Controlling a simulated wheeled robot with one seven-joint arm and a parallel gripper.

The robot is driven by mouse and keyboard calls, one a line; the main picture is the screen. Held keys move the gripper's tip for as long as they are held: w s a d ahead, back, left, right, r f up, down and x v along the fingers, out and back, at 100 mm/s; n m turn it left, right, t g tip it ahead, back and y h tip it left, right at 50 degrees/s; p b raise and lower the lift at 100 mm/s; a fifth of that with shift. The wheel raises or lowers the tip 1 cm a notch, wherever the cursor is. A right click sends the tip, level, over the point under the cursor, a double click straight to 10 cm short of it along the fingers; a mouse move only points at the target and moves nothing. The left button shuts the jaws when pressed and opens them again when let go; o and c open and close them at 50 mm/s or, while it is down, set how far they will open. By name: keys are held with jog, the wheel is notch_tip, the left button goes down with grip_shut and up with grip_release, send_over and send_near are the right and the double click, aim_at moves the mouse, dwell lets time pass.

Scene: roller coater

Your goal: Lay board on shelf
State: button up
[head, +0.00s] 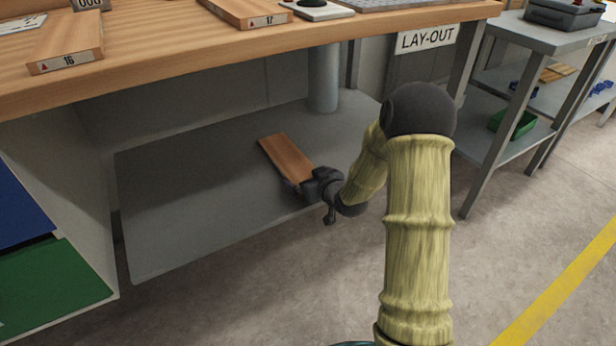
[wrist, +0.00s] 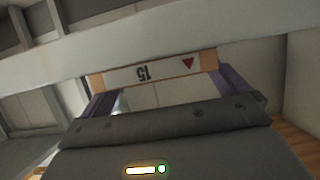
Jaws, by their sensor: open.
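The wooden board (head: 284,155) lies flat on the grey lower shelf (head: 185,205) under the bench. In the wrist view, its end (wrist: 165,72) has a white label with the number 15 and a red triangle. My gripper (head: 303,187) is at the board's near end, close to the shelf's front edge. In the wrist view, its fingers (wrist: 170,90) are open, one to each side of the board's end. Whether either finger touches the board cannot be told.
The wooden bench top (head: 190,55) overhangs the shelf and carries boards labelled 16 (head: 68,45) and 17 (head: 245,10). A grey post (head: 323,80) stands behind the board. A cabinet side (head: 60,190) bounds the left. The shelf's left part is bare.

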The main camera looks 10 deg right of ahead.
jog(key=p+v, duration=0.4)
jog(key=v, duration=0.7)
jog(key=shift+s, duration=0.2)
jog(key=shift+r, duration=0.1)
jog(key=s+a+r+m+g+h, duration=0.1)
jog(key=s+r+g+h, duration=0.1)
jog(key=s+g, duration=0.3)
jog(key=s+a+r+m+g+h, duration=0.2)
jog(key=s+g, duration=0.3)
jog(key=s, duration=0.9)
jog(key=shift+r+m, duration=0.3)
